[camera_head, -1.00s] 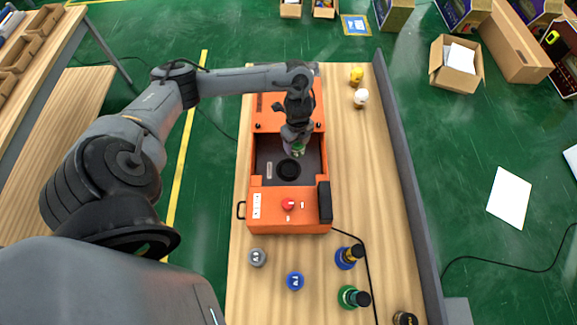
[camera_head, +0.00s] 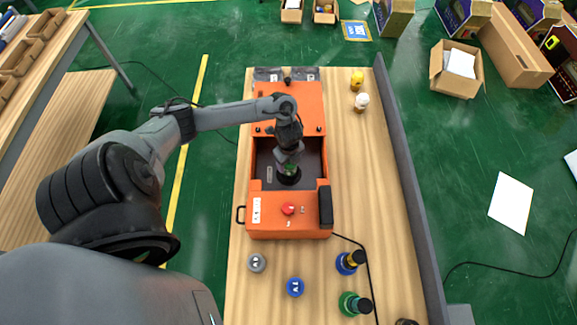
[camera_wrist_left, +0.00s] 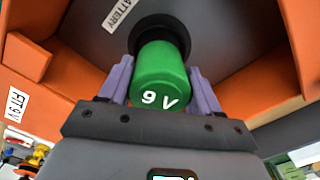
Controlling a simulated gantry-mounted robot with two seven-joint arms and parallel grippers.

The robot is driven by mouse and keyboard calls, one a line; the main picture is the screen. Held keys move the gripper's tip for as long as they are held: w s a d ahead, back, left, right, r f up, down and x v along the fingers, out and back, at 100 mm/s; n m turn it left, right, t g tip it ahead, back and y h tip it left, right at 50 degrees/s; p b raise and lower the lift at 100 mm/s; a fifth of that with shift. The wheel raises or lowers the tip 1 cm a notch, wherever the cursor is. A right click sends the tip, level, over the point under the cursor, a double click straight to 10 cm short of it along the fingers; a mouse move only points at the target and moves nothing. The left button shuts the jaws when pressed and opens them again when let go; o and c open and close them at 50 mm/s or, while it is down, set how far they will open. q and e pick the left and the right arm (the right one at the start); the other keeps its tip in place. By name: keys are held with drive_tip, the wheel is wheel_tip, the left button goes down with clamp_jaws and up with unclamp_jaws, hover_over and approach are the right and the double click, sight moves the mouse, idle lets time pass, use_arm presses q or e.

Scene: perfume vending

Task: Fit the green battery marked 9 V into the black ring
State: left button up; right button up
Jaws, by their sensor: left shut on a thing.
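The green battery marked 9 V (camera_wrist_left: 160,82) is between the two purple-grey fingers of my left gripper (camera_wrist_left: 160,94), which is shut on it. In the left wrist view the battery's far end overlaps the black ring (camera_wrist_left: 165,24). I cannot tell how far it sits inside. In the head view my left gripper (camera_head: 289,165) points down over the ring (camera_head: 289,182) in the dark bay of the orange case (camera_head: 255,228). The battery shows there only as a little green, mostly covered by the gripper. My right gripper is not in view.
A grey cylinder (camera_head: 256,262) and a blue cylinder (camera_head: 295,287) stand on the wooden table in front of the case. Blue (camera_head: 346,263) and green (camera_head: 350,302) dark-topped items are at the right front. A red button (camera_head: 288,209) is on the case. A grey wall (camera_head: 404,190) edges the table.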

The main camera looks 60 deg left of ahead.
use_arm(q)
drive_tip(key=shift+f, duration=1.6)
drive_tip(key=shift+f, duration=0.1)
drive_tip(key=shift+f, duration=0.15)
drive_tip(key=o, duration=1.5)
drive_tip(key=shift+r, duration=0.4)
wheel_tip(320, 180, up, 10)
drive_tip(key=shift+f+p, duration=0.1)
drive_tip(key=shift+p, duration=0.55)
drive_tip(key=shift+r, duration=0.95)
